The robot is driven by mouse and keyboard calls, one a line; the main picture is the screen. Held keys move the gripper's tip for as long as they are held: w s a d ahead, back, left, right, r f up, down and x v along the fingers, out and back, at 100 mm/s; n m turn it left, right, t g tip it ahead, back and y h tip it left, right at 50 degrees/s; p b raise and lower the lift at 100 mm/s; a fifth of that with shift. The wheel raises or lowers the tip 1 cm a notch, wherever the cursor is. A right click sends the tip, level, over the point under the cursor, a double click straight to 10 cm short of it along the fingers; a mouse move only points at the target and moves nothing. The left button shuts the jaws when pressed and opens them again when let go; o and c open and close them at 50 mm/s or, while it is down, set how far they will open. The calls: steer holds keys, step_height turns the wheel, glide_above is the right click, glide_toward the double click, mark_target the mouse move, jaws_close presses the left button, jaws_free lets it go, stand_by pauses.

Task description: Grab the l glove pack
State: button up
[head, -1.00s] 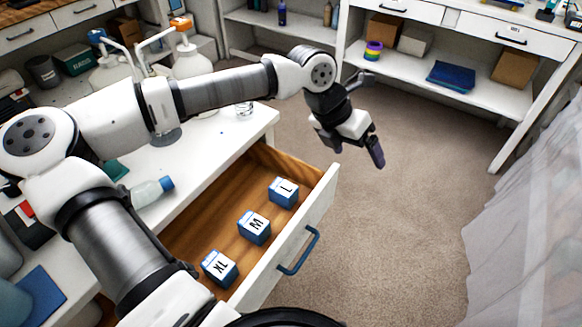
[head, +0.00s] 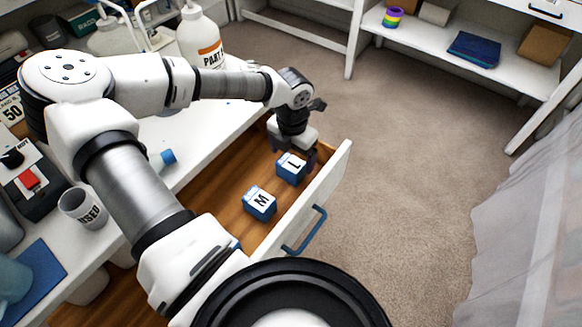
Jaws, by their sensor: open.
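The L glove pack (head: 291,169) is a small blue box with a white top marked L. It sits in the open wooden drawer (head: 228,192), near the drawer's far end. My gripper (head: 298,156) points down into the drawer at the L pack, with its dark fingers beside and partly behind the pack. The jaws are open. Whether the fingers touch the pack cannot be told. The M pack (head: 260,203) sits nearer in the same drawer. The XL pack is almost wholly hidden behind my arm.
The white drawer front (head: 318,195) with its blue handle (head: 304,231) rises to the right of the packs. The white worktop (head: 190,130) lies to the left, with a bottle marked PART (head: 203,45) and a blue-capped bottle (head: 163,160). Carpet on the right is clear.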

mark_target(291, 162)
steer(key=f, duration=0.2)
steer(key=f+p, duration=0.1)
steer(key=f, duration=0.2)
steer(key=shift+s+a, duration=0.1)
steer(key=shift+s, duration=0.1)
steer(key=shift+r, duration=0.1)
steer(key=c, duration=1.1)
steer(key=shift+o, duration=0.2)
